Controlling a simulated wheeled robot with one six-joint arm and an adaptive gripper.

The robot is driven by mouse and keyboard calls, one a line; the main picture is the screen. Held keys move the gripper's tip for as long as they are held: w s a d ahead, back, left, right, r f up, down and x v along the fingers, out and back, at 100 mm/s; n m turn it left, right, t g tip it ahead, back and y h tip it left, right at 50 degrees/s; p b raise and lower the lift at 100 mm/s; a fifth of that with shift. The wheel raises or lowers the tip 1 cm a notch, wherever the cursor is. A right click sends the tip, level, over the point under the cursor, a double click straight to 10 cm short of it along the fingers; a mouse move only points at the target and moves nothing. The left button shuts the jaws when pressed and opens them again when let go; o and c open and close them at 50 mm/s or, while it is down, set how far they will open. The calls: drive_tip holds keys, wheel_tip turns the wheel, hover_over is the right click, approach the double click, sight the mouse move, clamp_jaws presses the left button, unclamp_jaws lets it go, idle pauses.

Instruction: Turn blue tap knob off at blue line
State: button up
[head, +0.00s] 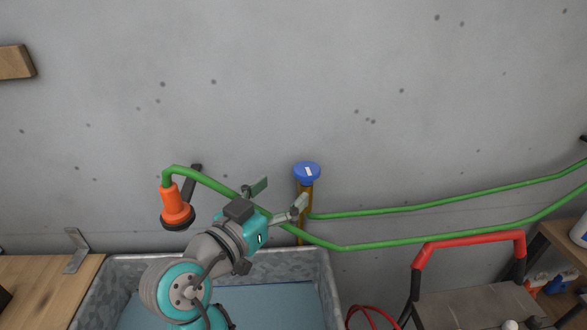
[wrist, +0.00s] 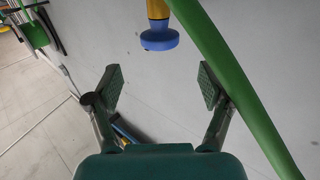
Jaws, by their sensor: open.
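The blue tap knob (head: 306,172) sits on top of a brass-coloured pipe (head: 306,198) against the grey wall. A white mark shows on its top in the head view. In the wrist view the blue knob (wrist: 159,39) appears at the top centre, beyond the fingertips, and its white mark is not visible there. My gripper (head: 279,199) is open and empty, just left of the knob and apart from it. In the wrist view my gripper (wrist: 162,88) shows both fingers spread wide. I cannot make out a blue line in either view.
A green hose (head: 345,247) runs along the wall close to the knob; it also crosses the right of the wrist view (wrist: 232,85). An orange nozzle (head: 176,207) hangs at left. A metal trough (head: 326,280) stands below. A red-handled item (head: 470,238) is at right.

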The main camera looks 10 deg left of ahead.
sight(299, 175)
drive_tip(key=x, duration=0.9)
drive_tip(key=shift+w+d, duration=0.1)
drive_tip(key=shift+w, duration=0.1)
drive_tip(key=c, duration=1.2)
drive_tip(key=shift+o, duration=0.2)
drive_tip(key=shift+h, duration=0.3)
